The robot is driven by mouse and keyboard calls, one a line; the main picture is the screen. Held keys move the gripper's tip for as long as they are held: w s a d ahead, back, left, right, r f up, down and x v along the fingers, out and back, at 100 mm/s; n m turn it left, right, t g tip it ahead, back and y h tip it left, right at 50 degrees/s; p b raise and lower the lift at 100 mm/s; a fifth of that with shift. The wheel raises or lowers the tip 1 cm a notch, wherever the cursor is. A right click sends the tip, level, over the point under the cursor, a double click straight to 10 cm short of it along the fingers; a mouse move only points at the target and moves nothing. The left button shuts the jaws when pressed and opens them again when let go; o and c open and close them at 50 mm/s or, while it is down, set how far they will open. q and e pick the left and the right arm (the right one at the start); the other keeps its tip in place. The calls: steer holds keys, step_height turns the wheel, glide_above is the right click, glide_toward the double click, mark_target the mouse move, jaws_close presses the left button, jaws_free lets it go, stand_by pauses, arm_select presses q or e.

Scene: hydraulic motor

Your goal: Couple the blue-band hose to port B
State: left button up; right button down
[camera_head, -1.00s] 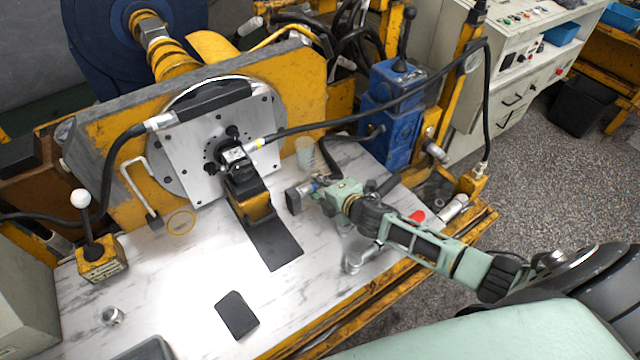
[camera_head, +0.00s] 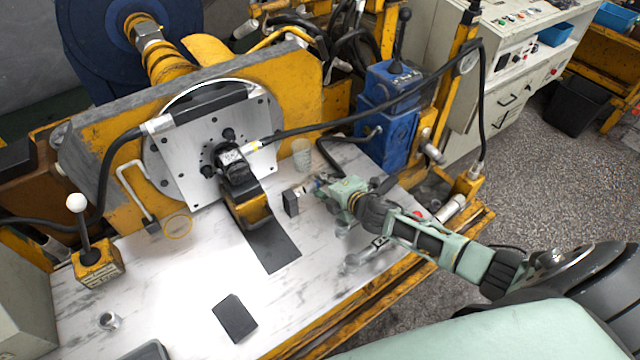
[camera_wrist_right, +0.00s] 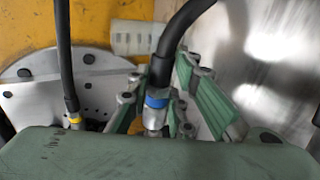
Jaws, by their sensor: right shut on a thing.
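My right gripper (camera_head: 318,188) is over the right half of the bench top, to the right of the motor (camera_head: 240,178). In the right wrist view its green fingers (camera_wrist_right: 160,105) are shut on the blue-band hose (camera_wrist_right: 156,102), a black hose with a metal end fitting. The fitting's tip is hidden behind the green gripper body. The yellow-band hose (camera_head: 252,147) runs to the motor and also shows at left in the wrist view (camera_wrist_right: 73,118). Port B cannot be made out. My left gripper is not in view.
A clear cup (camera_head: 302,152) stands behind my right gripper. A small dark block (camera_head: 290,204) is just left of it. A blue pump unit (camera_head: 388,130) and lever are at the back right. A black pad (camera_head: 235,318) lies on the mostly clear front bench top (camera_head: 170,290).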

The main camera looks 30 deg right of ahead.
steer(key=shift+w+d, duration=0.1)
steer(key=shift+d, duration=0.5)
steer(key=shift+a, duration=0.1)
step_height(320, 180, up, 10)
steer(key=p, duration=0.9)
steer(key=shift+p, duration=0.35)
steer(key=shift+w, duration=0.1)
steer(key=shift+w, duration=0.2)
steer(key=w+a+b, duration=0.1)
steer(key=w+b, duration=0.1)
steer(key=w, duration=0.5)
steer(key=shift+w, duration=0.15)
steer(key=shift+a, duration=0.1)
